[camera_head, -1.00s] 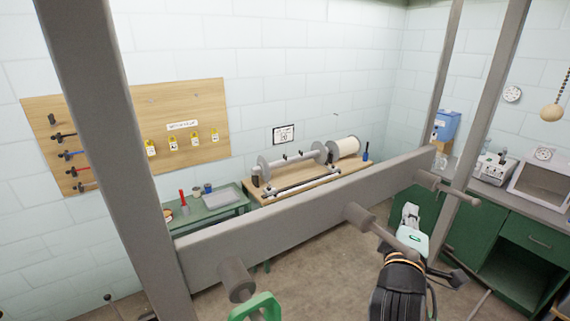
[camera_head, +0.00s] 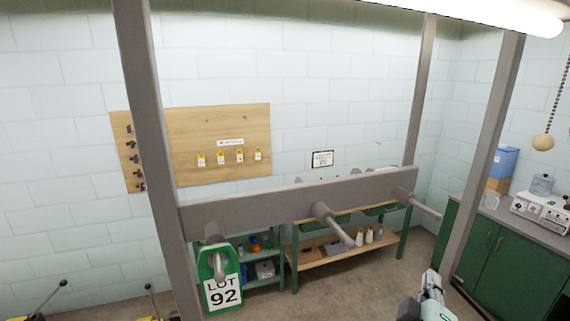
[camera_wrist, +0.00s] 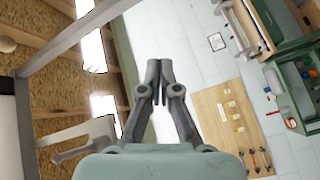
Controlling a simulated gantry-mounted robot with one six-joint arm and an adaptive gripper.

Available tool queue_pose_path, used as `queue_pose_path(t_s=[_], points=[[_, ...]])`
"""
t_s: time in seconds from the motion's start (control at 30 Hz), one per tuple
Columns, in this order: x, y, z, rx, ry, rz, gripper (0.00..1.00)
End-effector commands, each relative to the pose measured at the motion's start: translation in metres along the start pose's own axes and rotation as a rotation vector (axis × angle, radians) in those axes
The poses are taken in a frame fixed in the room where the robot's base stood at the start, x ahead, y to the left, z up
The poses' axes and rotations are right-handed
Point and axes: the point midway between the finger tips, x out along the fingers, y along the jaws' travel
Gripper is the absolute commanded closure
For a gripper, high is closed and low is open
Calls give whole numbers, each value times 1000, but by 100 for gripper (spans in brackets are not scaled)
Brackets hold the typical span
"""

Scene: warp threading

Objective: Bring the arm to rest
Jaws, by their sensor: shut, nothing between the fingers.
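My gripper (camera_wrist: 157,80) is shut and empty in the wrist view, its two fingers together at the tips. Nothing touches the fingers. Behind it, the wrist view shows the ceiling, the block wall and the room turned on its side. In the head view, only part of my arm shows at the bottom right; the fingertips cannot be made out there. A green tag marked "LOT 92" (camera_head: 223,290) hangs from the left peg of the grey crossbar (camera_head: 270,203), apart from my arm.
Middle (camera_head: 336,226) and right (camera_head: 420,206) pegs stick out from the crossbar between grey posts. A wooden pegboard (camera_head: 220,125) hangs on the wall. A green bench (camera_head: 403,235) stands behind; green cabinets (camera_head: 495,262) stand right. A pull-cord ball (camera_head: 543,142) hangs at far right.

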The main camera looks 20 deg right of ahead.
Motion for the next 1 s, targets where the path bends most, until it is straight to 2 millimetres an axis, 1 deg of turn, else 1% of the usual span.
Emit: queue_pose_path(t_s=[0.03,0.17,0.27,0.3,0.37,0.4,0.47,0.5,0.6,0.63,0.7,0.77,1.0], points=[[-11,-14,-12,46,23,-35,100],[-46,-52,-42,199,82,-149,100],[-86,-87,-69,338,127,-273,100],[-107,-103,-81,401,144,-336,100],[-146,-128,-99,502,166,-451,100],[-175,-145,-110,568,175,-536,100],[-218,-166,-123,658,178,-662,100],[-245,-176,-128,706,174,-738,100],[-298,-194,-135,788,151,-889,100],[-309,-197,-136,804,145,-922,100],[-328,-202,-136,830,130,-975,100],[-335,-204,-136,840,122,-996,100],[-336,-204,-136,845,119,-1002,100]])
